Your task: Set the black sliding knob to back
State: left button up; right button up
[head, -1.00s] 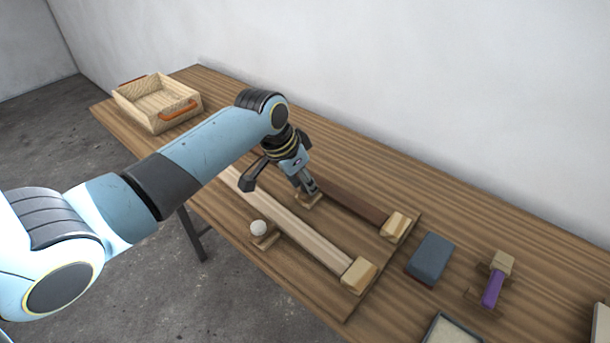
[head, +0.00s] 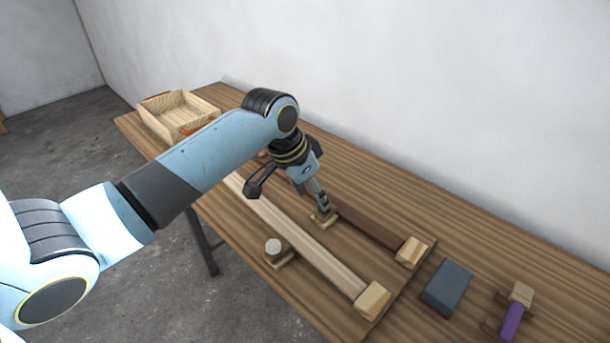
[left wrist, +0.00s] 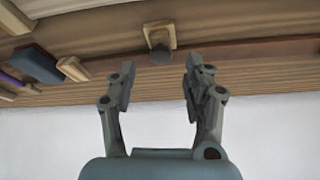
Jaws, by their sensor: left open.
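The black sliding knob (left wrist: 161,53) shows in the left wrist view as a dark stub on a pale wooden slider plate (left wrist: 158,32). My left gripper (left wrist: 160,72) is open, and the knob lies just beyond and between its fingertips. In the head view my left gripper (head: 323,206) points down at the slider plate (head: 325,219) on the far, dark rail (head: 368,229). The knob is hidden there by the fingers. Whether the fingers touch it, I cannot tell. My right gripper is not in view.
A white knob (head: 273,246) sits on a wooden plate beside the near, pale rail (head: 300,240). Wooden end blocks (head: 373,299) close the rails. A blue-grey block (head: 447,287) and a purple-handled piece (head: 512,321) lie right. A wooden crate (head: 178,113) stands far left.

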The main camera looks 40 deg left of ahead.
pick_arm(q)
jog(key=v, duration=0.7)
jog(key=shift+s+r, duration=0.2)
jog(key=shift+r, duration=0.1)
jog(key=shift+a, duration=0.1)
